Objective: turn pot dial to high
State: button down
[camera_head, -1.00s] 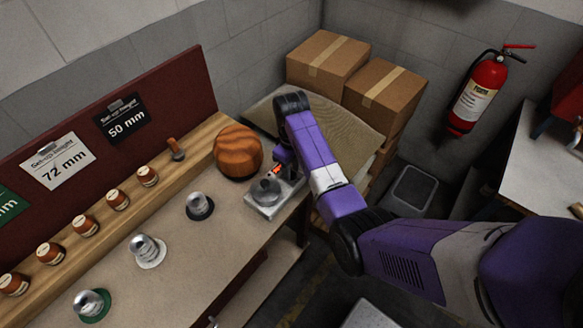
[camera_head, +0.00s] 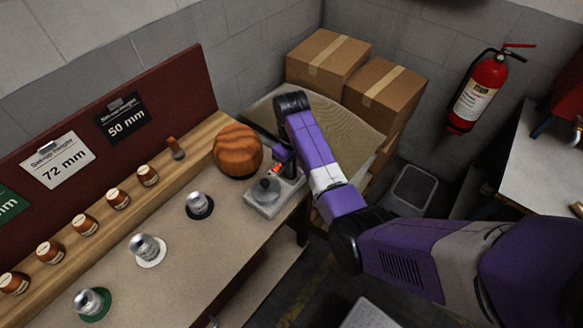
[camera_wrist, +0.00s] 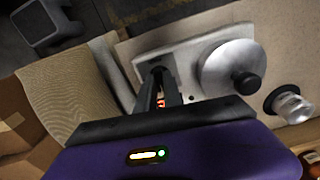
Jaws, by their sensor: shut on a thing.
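The pot (camera_head: 264,190) is a small round metal vessel with a dark knob, on a pale grey base (camera_head: 254,207) at the right end of the bench. In the wrist view, the pot (camera_wrist: 220,66) and its base (camera_wrist: 184,56) show from above. My gripper (camera_head: 282,171) points down at the base's far right side, beside the pot. In the wrist view, my gripper's dark fingers (camera_wrist: 160,82) are close together over the base and shut on the pot dial. The fingers hide the dial, so its setting cannot be read. A small red mark shows between them.
A round striped wooden block (camera_head: 238,152) stands just behind the pot. Several metal pieces, one of them nearest the pot (camera_head: 199,205), stand along the bench (camera_head: 185,240). Cardboard boxes (camera_head: 327,62) stand behind my arm, and a fire extinguisher (camera_head: 477,95) hangs on the wall.

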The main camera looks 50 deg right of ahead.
jog(key=m, duration=0.8)
jog(key=shift+m, duration=0.3)
jog(key=m, duration=0.4)
jog(key=shift+m, duration=0.3)
jog(key=m, duration=1.3)
jog(key=shift+m, duration=0.3)
jog(key=m, duration=0.4)
jog(key=shift+w+r+m, duration=0.1)
jog(key=shift+m, duration=2)
